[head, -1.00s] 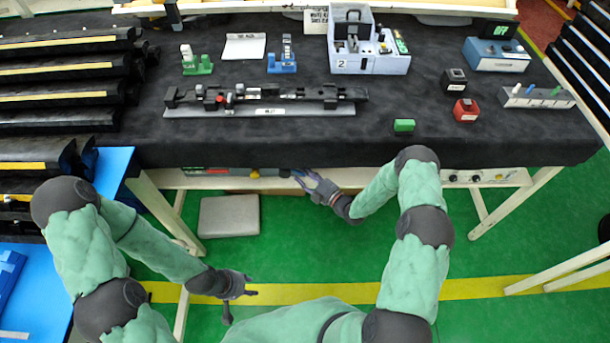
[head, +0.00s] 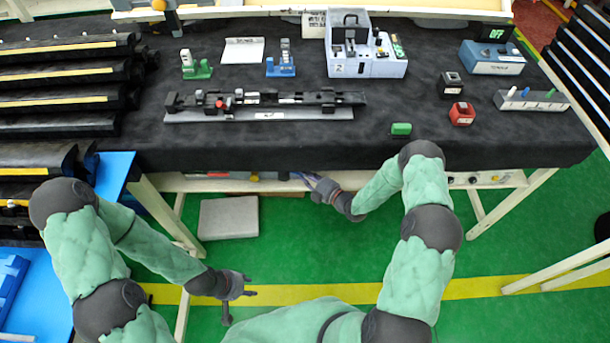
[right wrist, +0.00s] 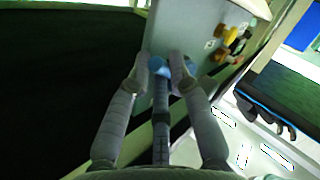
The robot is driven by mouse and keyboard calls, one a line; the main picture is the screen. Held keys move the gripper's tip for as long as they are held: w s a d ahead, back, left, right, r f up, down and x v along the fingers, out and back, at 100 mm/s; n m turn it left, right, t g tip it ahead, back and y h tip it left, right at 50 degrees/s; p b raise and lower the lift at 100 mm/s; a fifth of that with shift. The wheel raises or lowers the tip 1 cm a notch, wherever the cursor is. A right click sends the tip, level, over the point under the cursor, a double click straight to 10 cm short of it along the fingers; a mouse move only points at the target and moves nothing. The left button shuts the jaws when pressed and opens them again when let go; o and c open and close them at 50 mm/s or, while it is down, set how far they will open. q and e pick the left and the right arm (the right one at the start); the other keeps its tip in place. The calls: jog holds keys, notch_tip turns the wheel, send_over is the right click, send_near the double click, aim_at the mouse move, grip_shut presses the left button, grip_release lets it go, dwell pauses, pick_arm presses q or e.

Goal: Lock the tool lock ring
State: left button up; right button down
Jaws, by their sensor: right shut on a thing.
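My right gripper (head: 308,181) is at the front edge under the black-topped table, by a panel below the tabletop. In the right wrist view its two fingers (right wrist: 166,62) are closed on a small blue part (right wrist: 159,68) at the edge of a grey panel (right wrist: 190,30). The blue part looks like the tool lock ring, but its shape is mostly hidden by the fingers, and I cannot tell its turn position. My left gripper (head: 236,288) hangs low over the green floor, fingers apart and empty, away from the table.
Yellow knobs (right wrist: 232,40) stand on the grey panel beside the right fingers. A grey box (head: 229,218) lies on the floor under the table.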

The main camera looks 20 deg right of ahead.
jog(key=c, duration=1.1)
grip_release()
jog(key=v, duration=1.2)
